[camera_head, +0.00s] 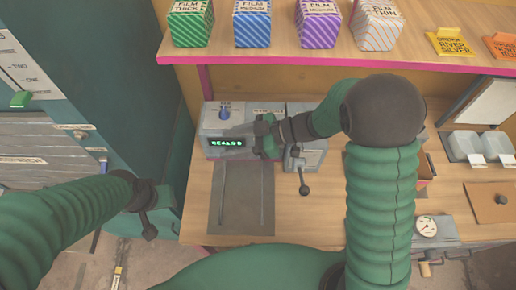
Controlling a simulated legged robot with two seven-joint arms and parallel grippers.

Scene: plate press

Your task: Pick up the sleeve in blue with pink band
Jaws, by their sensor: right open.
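I cannot make out a blue sleeve with a pink band in this view. A blue-and-white striped film box (252,26) stands on the upper shelf, but I see no pink band on it. My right gripper (262,137) is open in front of the grey machine (212,118) with a lit green display, well below the shelf. It partly covers the machine's front. My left gripper (148,206) hangs low at the left, beside the teal cabinet. Its fingers are too dark to tell whether they are open.
The pink-edged shelf (330,59) also holds green, purple and white-orange striped boxes, plus a yellow packet (449,41) and an orange packet (504,46). A black-knobbed lever (303,189) stands right of my gripper. A dark mat (240,210) lies in front of the machine.

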